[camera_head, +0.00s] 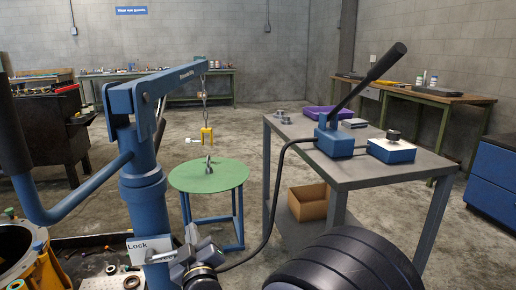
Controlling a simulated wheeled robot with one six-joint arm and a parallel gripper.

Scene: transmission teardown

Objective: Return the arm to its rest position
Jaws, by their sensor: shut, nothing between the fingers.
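My gripper (188,245) is low in the picture, left of centre, in grey metal. Its fingers are together with nothing seen between them. It is close beside the blue crane post (143,205) and the white plate marked "Lock" (149,249); I cannot tell whether it touches them. My dark, ribbed arm fills the bottom right of centre.
A yellow lifting piece (207,135) hangs from the crane arm (160,86) above a green round table (209,175) bearing a small metal part (208,164). A grey workbench (385,170) at right holds a blue lever pump (334,140). A yellow-edged housing (38,262) is at lower left.

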